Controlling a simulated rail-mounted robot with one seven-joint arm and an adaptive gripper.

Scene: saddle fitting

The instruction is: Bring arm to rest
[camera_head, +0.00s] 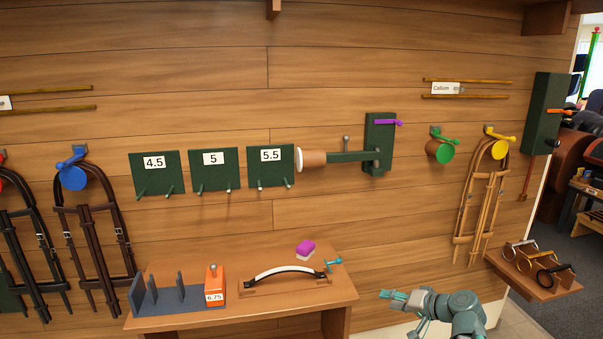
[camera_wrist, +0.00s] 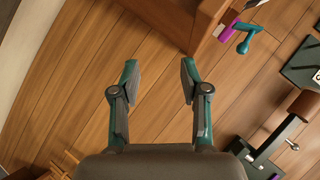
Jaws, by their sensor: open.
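My gripper (camera_head: 388,295) is in the lower right of the head view, just right of the wooden table (camera_head: 335,293) and in front of the plank wall. In the wrist view my gripper (camera_wrist: 158,72) shows two teal and grey fingers spread apart. Nothing is between them, and only wall planks show behind the gap. My gripper appears clear of the table, whose edge shows at the top of the wrist view (camera_wrist: 205,22).
A green bracket arm (camera_head: 350,156) juts from the wall. A small shelf with bits (camera_head: 530,283) is at right.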

